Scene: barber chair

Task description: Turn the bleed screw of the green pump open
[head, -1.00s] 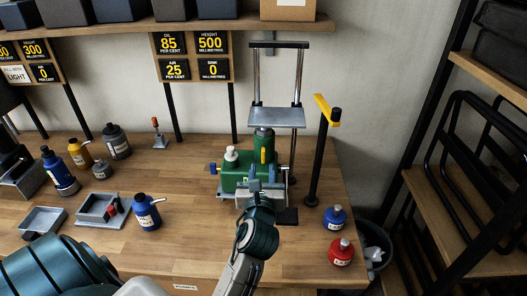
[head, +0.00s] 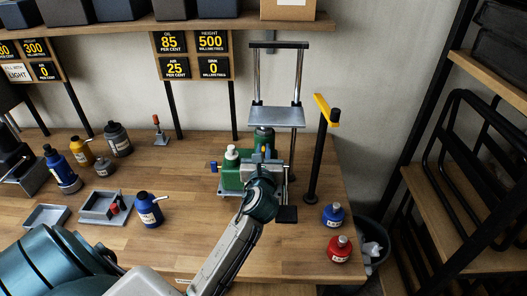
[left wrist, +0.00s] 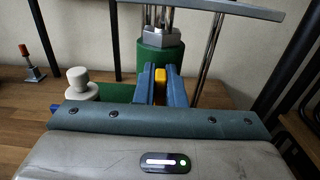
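The green pump (head: 231,177) stands on a grey base on the bench, with a green cylinder (head: 264,135) under a grey plate. It has a white cap (head: 232,154) and a small blue part (head: 213,167) at its left side. An upright yellow part (left wrist: 160,88) shows in front of the cylinder. I cannot tell for certain which part is the bleed screw. My left gripper (left wrist: 161,82) is at the pump's front, with its blue fingers on either side of the yellow part. Whether they press on it is unclear. My right gripper is out of view.
A black post with a yellow handle (head: 323,106) stands right of the pump. Blue (head: 334,215) and red (head: 339,249) bottles stand near the bench's right edge. Trays (head: 101,205) and several bottles are on the left. The bench between is clear.

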